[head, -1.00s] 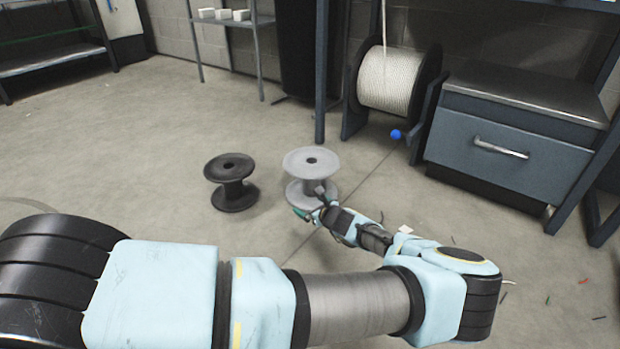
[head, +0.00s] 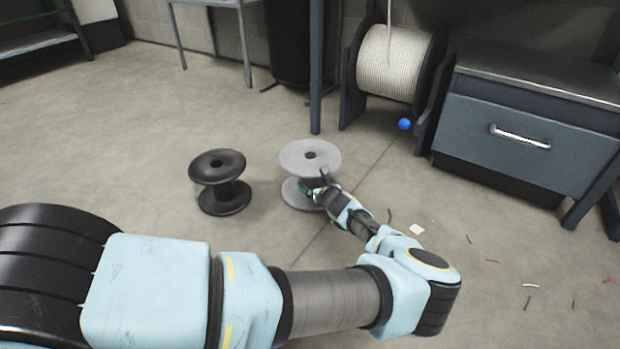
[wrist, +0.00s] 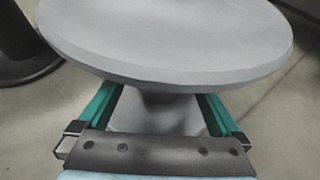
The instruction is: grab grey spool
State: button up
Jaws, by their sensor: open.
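The grey spool (head: 310,156) stands upright on the floor near the middle of the head view. Its wide top flange (wrist: 165,45) fills the upper part of the wrist view. My gripper (head: 314,187) is at the near side of the spool, below the top flange. In the wrist view its two green fingers (wrist: 157,100) are spread, one on each side of the spool's narrow core. The fingertips are hidden under the flange, so I cannot tell whether they touch the core.
A black spool (head: 220,181) stands just left of the grey one. Behind are a rope reel (head: 390,62) with a blue knob (head: 404,124) and a drawer cabinet (head: 525,135). Small scraps (head: 417,229) lie on the floor at right. The floor at left is clear.

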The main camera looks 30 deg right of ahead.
aim_at(314, 182)
jog(key=b+x, duration=0.3)
jog(key=x, duration=0.1)
jog(key=shift+w+d+f+b, duration=0.1)
jog(key=shift+f+b, duration=0.15)
jog(key=shift+b, duration=0.1)
jog(key=shift+w+d, duration=0.15)
jog(key=shift+w, duration=0.35)
jog(key=shift+c, duration=0.2)
grip_shut()
